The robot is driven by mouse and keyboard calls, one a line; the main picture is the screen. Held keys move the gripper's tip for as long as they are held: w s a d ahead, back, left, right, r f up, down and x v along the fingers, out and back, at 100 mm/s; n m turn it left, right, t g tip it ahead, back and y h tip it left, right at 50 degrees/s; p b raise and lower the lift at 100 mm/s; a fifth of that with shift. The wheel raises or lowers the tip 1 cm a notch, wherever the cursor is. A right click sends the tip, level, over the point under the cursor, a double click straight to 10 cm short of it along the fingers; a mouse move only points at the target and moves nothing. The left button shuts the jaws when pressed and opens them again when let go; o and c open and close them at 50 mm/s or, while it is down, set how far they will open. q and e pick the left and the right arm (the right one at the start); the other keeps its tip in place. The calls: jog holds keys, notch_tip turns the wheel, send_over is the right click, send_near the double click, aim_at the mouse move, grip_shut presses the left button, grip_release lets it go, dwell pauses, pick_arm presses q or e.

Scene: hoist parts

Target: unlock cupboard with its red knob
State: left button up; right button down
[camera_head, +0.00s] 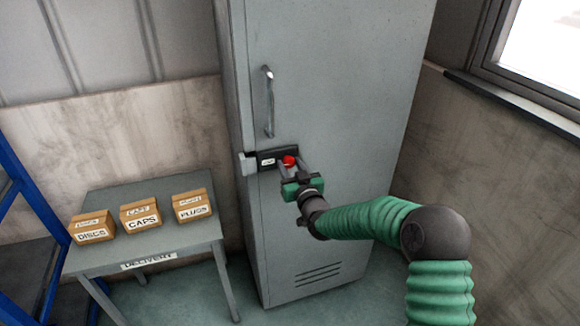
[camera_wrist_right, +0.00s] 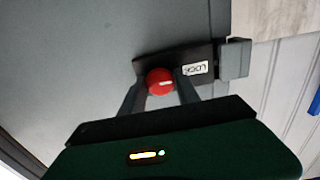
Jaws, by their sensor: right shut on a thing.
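The tall grey cupboard (camera_head: 335,75) stands in the middle of the head view with its door closed. Its red knob (camera_head: 289,160) sits on a dark lock plate (camera_head: 265,160) with a small white label, below the door handle. My right gripper (camera_head: 290,167) is shut on the red knob, one finger on each side. In the right wrist view the knob (camera_wrist_right: 160,82) shows between the fingers (camera_wrist_right: 160,92), with a pale mark across its face. The label (camera_wrist_right: 195,68) beside it appears to read LOCK. My left gripper is in neither view.
A grey table (camera_head: 150,251) labelled DELIVERY stands left of the cupboard. It holds boxes marked DISCS (camera_head: 92,228), CAPS (camera_head: 141,216) and PLUGS (camera_head: 192,206). The vertical handle (camera_head: 269,103) juts out above the knob. A blue frame (camera_head: 35,195) stands far left.

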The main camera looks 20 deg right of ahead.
jog(key=shift+f, duration=0.1)
jog(key=n+b, duration=0.3)
jog(key=n, duration=0.1)
jog(key=shift+f, duration=0.15)
jog(key=n+b, duration=0.4)
jog(key=shift+n, duration=0.3)
jog(key=n+b, duration=0.4)
jog(key=n, duration=0.1)
jog(key=shift+f+b, duration=0.1)
jog(key=shift+b, duration=0.25)
jog(key=shift+n+b, duration=1.45)
jog(key=shift+n, duration=0.65)
